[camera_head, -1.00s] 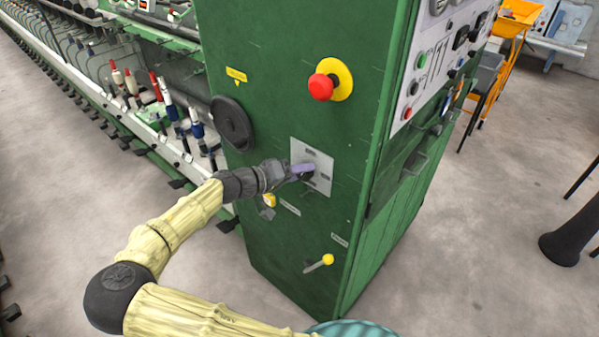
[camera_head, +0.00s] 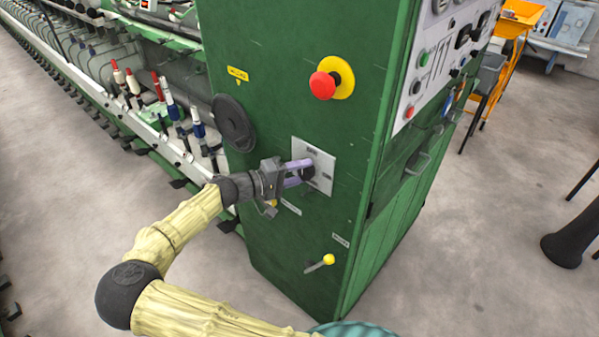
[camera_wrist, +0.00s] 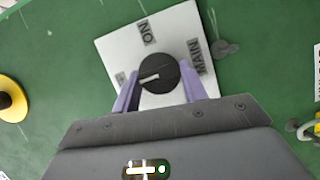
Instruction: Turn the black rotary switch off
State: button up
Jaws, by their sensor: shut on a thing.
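The black rotary switch (camera_head: 308,173) is a round knob on a light plate (camera_head: 325,168) on the green cabinet's front. In the wrist view, the black knob (camera_wrist: 159,74) sits between my two purple fingers. My gripper (camera_head: 303,172) is shut on the knob, one finger on each side; it also shows in the wrist view (camera_wrist: 159,88). The knob's white mark points left in the wrist view, towards a small, partly hidden label. The plate (camera_wrist: 115,45) carries an "ON" label at its top and a "MAIN" label at its right.
A red emergency button (camera_head: 323,85) on a yellow base is above the plate. A black round disc (camera_head: 233,123) is to the left. Spindles (camera_head: 170,105) stand left of the green cabinet (camera_head: 290,240).

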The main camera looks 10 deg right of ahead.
jog(key=o, duration=1)
jog(key=shift+c, duration=0.2)
jog(key=shift+a, duration=0.1)
jog(key=b+v, duration=0.5)
jog(key=v, duration=1.2)
jog(key=shift+a, duration=0.2)
